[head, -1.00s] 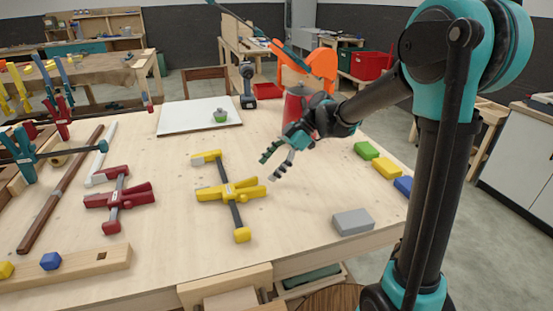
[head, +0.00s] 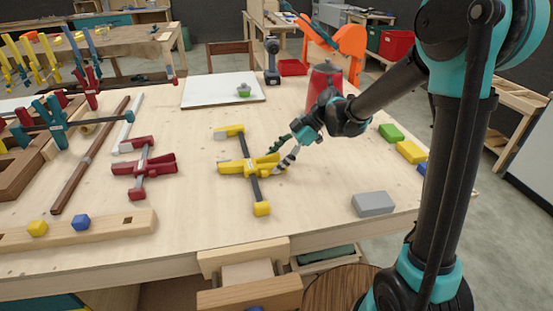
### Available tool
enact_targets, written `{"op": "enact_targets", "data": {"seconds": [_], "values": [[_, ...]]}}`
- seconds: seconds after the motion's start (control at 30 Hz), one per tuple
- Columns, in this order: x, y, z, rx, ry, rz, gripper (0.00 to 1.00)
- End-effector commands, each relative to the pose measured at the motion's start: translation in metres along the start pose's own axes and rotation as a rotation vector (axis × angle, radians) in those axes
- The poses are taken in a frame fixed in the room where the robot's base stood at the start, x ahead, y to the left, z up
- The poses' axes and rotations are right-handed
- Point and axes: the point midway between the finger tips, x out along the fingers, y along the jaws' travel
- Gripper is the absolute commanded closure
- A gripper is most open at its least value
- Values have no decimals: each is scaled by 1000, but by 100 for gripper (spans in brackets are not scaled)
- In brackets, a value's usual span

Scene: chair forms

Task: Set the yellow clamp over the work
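The yellow clamp (head: 248,167) lies flat on the workbench near its middle, with a dark bar between its yellow ends. My gripper (head: 274,161) is at the right end of the clamp's yellow handle. Its two fingers are spread, one on the far side and one on the near side of that end. I cannot tell whether they touch it. Which piece is the work is not clear. A long brown wood strip (head: 92,155) lies at the left, and a light wooden bar (head: 110,228) lies along the front left.
A red clamp (head: 145,168) lies left of the yellow one. A grey block (head: 373,204), green block (head: 391,133) and yellow block (head: 411,152) sit at the right. A red canister (head: 323,80) stands behind my gripper. A white board (head: 215,93) lies at the back.

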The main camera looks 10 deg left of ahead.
Motion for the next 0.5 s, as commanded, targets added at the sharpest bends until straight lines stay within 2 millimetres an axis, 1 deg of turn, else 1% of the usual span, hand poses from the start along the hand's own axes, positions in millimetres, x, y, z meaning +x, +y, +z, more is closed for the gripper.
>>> {"op": "enact_targets", "data": {"seconds": [0.03, 0.07, 0.4, 0.43, 0.5], "values": [[0, 0, 0, 0, 0, 0, 46], [0, 0, 0, 0, 0, 0, 50], [0, 0, 0, -1, -1, 0, 92], [0, 0, 0, -1, -1, 0, 95], [0, 0, 0, -1, 0, 0, 95]]}}
